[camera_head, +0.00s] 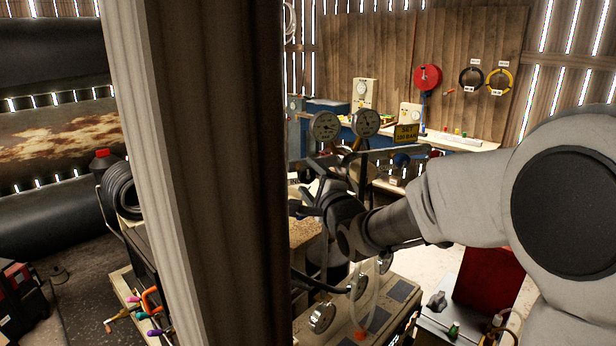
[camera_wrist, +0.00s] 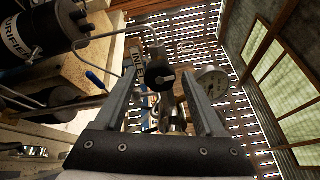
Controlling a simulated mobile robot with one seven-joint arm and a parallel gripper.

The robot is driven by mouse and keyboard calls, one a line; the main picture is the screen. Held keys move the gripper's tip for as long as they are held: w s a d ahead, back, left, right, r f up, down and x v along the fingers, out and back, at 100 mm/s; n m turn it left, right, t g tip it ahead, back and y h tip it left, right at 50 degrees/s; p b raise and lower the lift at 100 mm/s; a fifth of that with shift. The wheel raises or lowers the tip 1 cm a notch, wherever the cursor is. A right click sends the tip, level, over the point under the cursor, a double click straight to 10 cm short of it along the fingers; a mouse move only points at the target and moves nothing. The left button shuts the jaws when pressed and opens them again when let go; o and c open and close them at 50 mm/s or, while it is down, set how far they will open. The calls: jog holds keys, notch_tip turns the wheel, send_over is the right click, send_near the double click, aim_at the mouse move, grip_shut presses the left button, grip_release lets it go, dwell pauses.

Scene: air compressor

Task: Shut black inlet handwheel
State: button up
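The black inlet handwheel appears to be the dark round part (camera_wrist: 158,72) beside the INLET label (camera_wrist: 138,62) in the wrist view. My gripper (camera_wrist: 160,78) is open, with its two fingers apart on the left and right of this dark part. I cannot tell whether either finger touches it. In the head view my dark gripper (camera_head: 322,182) is at the compressor piping below two round gauges, and the handwheel cannot be made out there.
A left gauge (camera_head: 325,125) and a right gauge (camera_head: 366,122) stand close above my gripper, beside a yellow-black sign (camera_head: 406,133). A purifier cylinder (camera_wrist: 40,32) is at left in the wrist view. A wooden post (camera_head: 205,170) blocks much of the head view.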

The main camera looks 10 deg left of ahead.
jog(key=b+v, duration=0.1)
jog(key=v, duration=0.5)
jog(key=shift+s, duration=0.1)
dwell(0.5)
